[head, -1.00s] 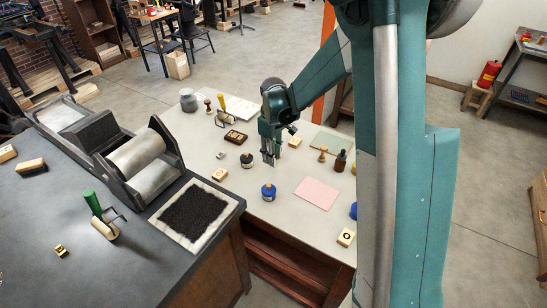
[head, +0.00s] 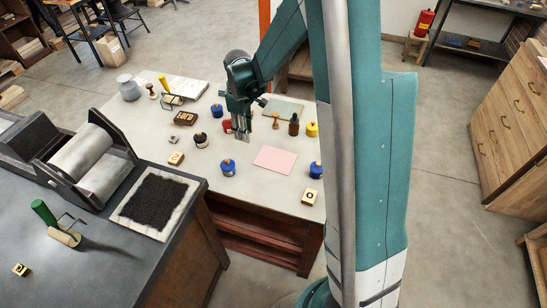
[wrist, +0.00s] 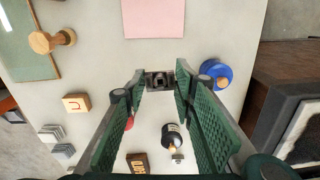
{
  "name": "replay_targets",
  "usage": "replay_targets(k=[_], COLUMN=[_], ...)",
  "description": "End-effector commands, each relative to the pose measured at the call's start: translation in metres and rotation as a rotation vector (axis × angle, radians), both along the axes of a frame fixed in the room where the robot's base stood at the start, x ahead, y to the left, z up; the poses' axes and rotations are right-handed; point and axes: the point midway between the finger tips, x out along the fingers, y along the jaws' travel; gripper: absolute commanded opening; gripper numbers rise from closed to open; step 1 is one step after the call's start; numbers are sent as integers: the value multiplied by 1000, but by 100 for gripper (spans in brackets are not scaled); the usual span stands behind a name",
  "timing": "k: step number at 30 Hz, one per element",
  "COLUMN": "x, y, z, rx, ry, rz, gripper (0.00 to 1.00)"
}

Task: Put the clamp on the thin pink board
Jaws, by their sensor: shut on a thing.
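The thin pink board (head: 275,159) lies flat and bare on the pale table. It also shows at the top of the wrist view (wrist: 153,18). My gripper (head: 242,132) is above the table, to the left of the board and a little behind it in the head view. In the wrist view my gripper (wrist: 160,94) is shut on a small dark grey metal piece, the clamp (wrist: 159,81), held between the fingertips. The clamp is apart from the board. Its exact shape and height above the table are hard to tell.
A blue jar (head: 228,168) stands left of the board. A black-labelled jar (head: 200,140), a wooden stamp (head: 276,120), a dark bottle (head: 294,124) and a green mat (head: 283,107) are near.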

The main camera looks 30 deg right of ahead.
Motion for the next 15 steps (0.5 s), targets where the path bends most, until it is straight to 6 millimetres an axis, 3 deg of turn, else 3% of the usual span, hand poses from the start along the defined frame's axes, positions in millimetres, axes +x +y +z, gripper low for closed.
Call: replay_targets(k=[6,15], x=[-40,-80], y=[-48,-87], z=[3,4], rx=[1,1], ry=[1,0], rz=[-15,-24], gripper=[14,14])
